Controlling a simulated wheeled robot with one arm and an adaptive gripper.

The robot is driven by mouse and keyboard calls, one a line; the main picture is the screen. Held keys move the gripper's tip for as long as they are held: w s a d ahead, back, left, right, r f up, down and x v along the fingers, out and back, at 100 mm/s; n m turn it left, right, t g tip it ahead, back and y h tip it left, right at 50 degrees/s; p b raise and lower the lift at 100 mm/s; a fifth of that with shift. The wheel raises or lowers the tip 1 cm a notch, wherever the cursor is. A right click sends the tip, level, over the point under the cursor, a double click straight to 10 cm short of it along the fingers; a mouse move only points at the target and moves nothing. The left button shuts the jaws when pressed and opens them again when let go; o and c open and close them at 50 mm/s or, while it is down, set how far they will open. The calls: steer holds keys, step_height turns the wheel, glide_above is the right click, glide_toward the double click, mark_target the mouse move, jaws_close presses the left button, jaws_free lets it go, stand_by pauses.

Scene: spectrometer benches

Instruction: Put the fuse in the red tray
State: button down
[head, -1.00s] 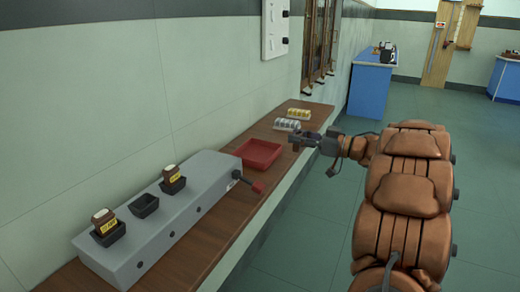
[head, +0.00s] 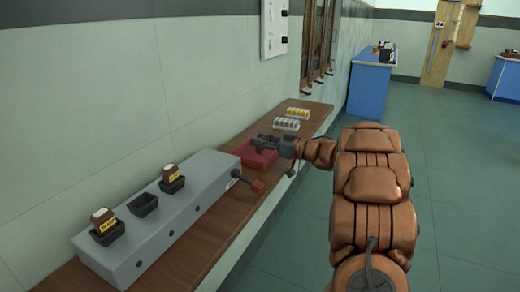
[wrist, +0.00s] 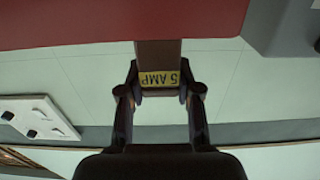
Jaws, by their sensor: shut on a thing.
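My gripper (head: 264,143) is over the red tray (head: 249,158) on the wall bench and hides part of it. In the wrist view my gripper (wrist: 159,92) is shut on a brown fuse (wrist: 158,54) with a yellow "5 AMP" label. The red tray (wrist: 90,20) fills the top of that view, close behind the fuse. I cannot tell whether the fuse touches the tray. The fuse itself is hard to make out in the head view.
A grey box (head: 150,215) with a red-tipped lever (head: 257,186) stands at the near end of the bench (head: 190,262). It has two labelled fuses in dark sockets and an empty middle socket (head: 143,204). White (head: 286,124) and yellow (head: 298,113) ribbed items lie beyond the tray.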

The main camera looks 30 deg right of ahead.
mark_target(264, 149)
step_height(264, 149, down, 2)
steer(key=shift+f, duration=0.25)
steer(key=shift+w+a+f, duration=0.1)
steer(key=shift+w+f, duration=0.1)
steer(key=shift+f, duration=0.15)
steer(key=c, duration=0.8)
jaws_free()
steer(key=shift+s, duration=0.1)
steer(key=v, duration=1.2)
